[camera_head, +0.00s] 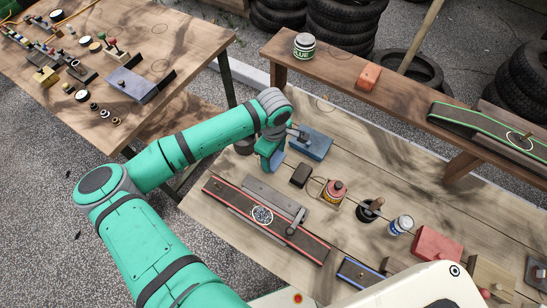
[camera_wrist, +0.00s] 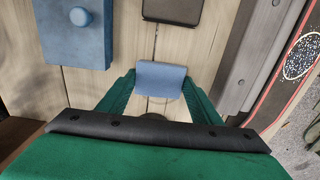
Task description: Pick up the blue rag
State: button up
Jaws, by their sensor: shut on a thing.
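The blue rag (camera_wrist: 161,80) is a small light-blue folded piece between my gripper's green fingertips in the wrist view. In the head view, the rag (camera_head: 278,159) shows as a pale blue patch beside the fingers. My gripper (camera_head: 272,156) points down over the far left part of the wooden workbench (camera_head: 230,172). My gripper also shows in the wrist view (camera_wrist: 161,90), with one finger on each side of the rag, shut on it. I cannot tell whether the rag touches the bench.
A blue block with a knob (camera_head: 313,143) and a small black box (camera_head: 301,175) stand close to my gripper. A red-edged belt (camera_head: 230,202) lies in front. A raised shelf (camera_head: 335,70) runs behind.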

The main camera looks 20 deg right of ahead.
jog(key=shift+r, duration=0.65)
jog(key=a+r, duration=1.1)
jog(key=a, duration=0.3)
jog(key=shift+s+r, duration=0.35)
jog(key=o, duration=0.4)
jog(key=c, duration=0.3)
